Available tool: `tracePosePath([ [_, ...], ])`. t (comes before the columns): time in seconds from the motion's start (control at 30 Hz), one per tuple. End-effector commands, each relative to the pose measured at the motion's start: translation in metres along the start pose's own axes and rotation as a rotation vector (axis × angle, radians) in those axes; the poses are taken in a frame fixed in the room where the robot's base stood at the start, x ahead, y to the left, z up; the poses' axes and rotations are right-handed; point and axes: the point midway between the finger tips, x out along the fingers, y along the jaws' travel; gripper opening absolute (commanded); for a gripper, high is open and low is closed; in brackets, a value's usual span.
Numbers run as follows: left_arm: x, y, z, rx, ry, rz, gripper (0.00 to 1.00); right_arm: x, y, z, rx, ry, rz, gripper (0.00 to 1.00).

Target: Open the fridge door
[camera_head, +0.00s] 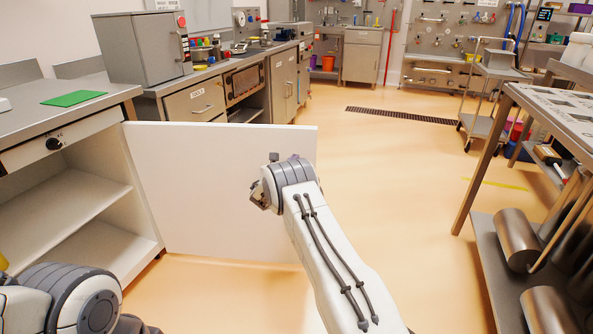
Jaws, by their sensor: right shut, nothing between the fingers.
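The fridge (40,152) is a white under-counter cabinet at the left with a round black knob on its front panel. Its white door (205,185) stands wide open, hinged on the cabinet's right side and reaching out to the right across the floor. The inside shows a bare shelf (65,208). My right gripper (259,195) is in front of the door's right part, shut and empty, mostly hidden by its own wrist; I cannot tell if it touches the door. My left arm shows at the lower left, but its gripper is out of view.
A steel counter with a grey box (140,48) and a green mat (73,98) runs along the left. A steel rack (490,235) with metal cylinders stands at the right. The floor between the door and the rack is clear.

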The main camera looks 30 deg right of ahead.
Motion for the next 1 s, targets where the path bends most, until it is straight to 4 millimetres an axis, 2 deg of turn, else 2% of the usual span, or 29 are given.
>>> tracePosePath([
  [0.03, -0.006, 0.001, 0.0, 0.0, 0.0, 0.0, 0.5, -0.014, 0.009, 0.003, -0.003, 0.002, 0.013, 0.0],
  [0.1, -0.01, 0.001, -0.001, 0.0, 0.0, 0.0, 0.5, -0.031, 0.015, 0.003, -0.003, 0.002, 0.021, 0.0],
  [0.37, -0.019, 0.001, -0.001, 0.0, 0.0, 0.0, 0.5, -0.071, -0.013, 0.002, -0.003, 0.002, 0.007, 0.0],
  [0.53, -0.023, 0.002, -0.001, 0.0, 0.0, 0.0, 0.5, -0.098, -0.02, 0.001, -0.002, 0.002, 0.007, 0.0],
  [0.7, -0.025, 0.002, -0.001, 0.0, 0.0, 0.0, 0.5, -0.112, -0.023, 0.001, 0.0, 0.0, 0.007, 0.0],
  [0.87, -0.025, 0.002, -0.001, 0.0, 0.0, 0.0, 0.5, -0.115, -0.023, 0.001, 0.002, -0.001, 0.007, 0.0],
  [1.0, -0.025, 0.002, -0.001, 0.0, 0.0, 0.0, 0.5, -0.125, -0.026, 0.014, 0.045, 0.024, -0.031, 0.0],
])
